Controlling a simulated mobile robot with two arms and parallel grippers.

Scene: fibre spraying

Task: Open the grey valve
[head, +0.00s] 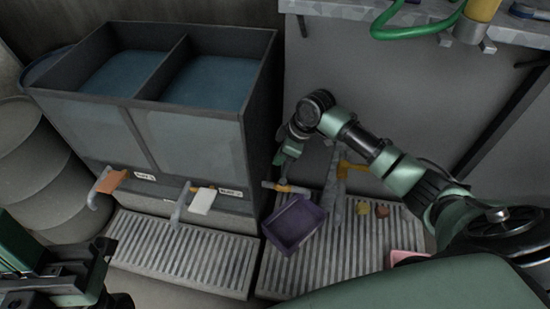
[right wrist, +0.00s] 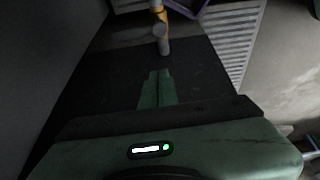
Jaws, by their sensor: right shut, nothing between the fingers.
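A grey tap (head: 285,187) with an orange-yellow collar sticks out near the lower right corner of the tank. A grey knob on a pipe with a yellow collar (right wrist: 160,30) shows ahead of my fingers in the right wrist view. Two other front taps have an orange handle (head: 111,181) and a pale grey-white handle (head: 202,201). I cannot tell for certain which is the grey valve. My right gripper (head: 280,160) is shut and empty, just above the corner tap, apparently apart from it. It also shows in the right wrist view (right wrist: 159,73). My left gripper (head: 101,247) is partly visible at lower left, its jaws unclear.
The tank (head: 190,120) holds blue liquid in two compartments. A purple bin (head: 293,226) sits on the right floor grate (head: 350,255), beside grey and yellow piping (head: 340,180). Another grate (head: 180,252) lies before the tank. Barrels (head: 35,165) stand at left, a workbench (head: 400,18) at top right.

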